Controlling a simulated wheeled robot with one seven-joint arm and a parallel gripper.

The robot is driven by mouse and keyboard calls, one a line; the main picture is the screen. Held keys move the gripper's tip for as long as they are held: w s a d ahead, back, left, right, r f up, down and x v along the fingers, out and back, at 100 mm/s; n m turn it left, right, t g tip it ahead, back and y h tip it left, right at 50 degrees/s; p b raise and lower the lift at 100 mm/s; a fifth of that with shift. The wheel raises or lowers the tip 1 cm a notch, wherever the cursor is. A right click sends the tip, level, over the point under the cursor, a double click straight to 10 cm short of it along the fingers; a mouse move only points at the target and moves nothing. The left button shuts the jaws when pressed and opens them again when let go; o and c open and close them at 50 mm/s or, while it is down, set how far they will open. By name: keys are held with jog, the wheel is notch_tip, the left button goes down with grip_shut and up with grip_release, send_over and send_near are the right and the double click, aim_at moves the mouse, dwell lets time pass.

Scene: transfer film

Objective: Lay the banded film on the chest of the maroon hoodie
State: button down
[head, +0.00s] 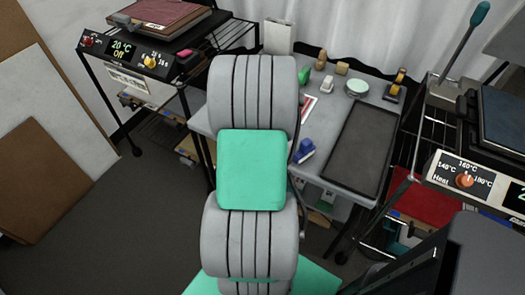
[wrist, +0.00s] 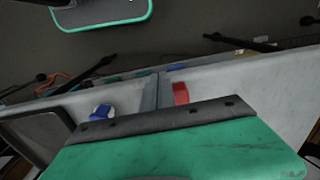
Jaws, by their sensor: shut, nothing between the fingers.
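My gripper (wrist: 158,92) shows in the wrist view as narrow grey fingers beyond the green wrist housing. They look closed together, and I see nothing held. In the head view my own arm hides the gripper. A maroon flat thing (head: 160,14) lies on the unit at the upper left; I cannot tell whether it is the hoodie. A red and white sheet (head: 309,106) lies on the grey table, partly behind my arm. I cannot make out bands on it, so I cannot say it is the film.
The grey table (head: 325,84) holds a dark tray (head: 346,150), a blue tool (head: 305,150), a round tin (head: 357,88) and several small items at the back. A control unit (head: 130,52) stands left. A heat press with a dial (head: 464,181) stands right.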

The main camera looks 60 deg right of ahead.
jog(key=a+r+p, duration=0.1)
jog(key=a+r, duration=0.2)
jog(key=r, duration=0.7)
jog(key=shift+s+a, duration=0.2)
jog(key=shift+a, duration=0.2)
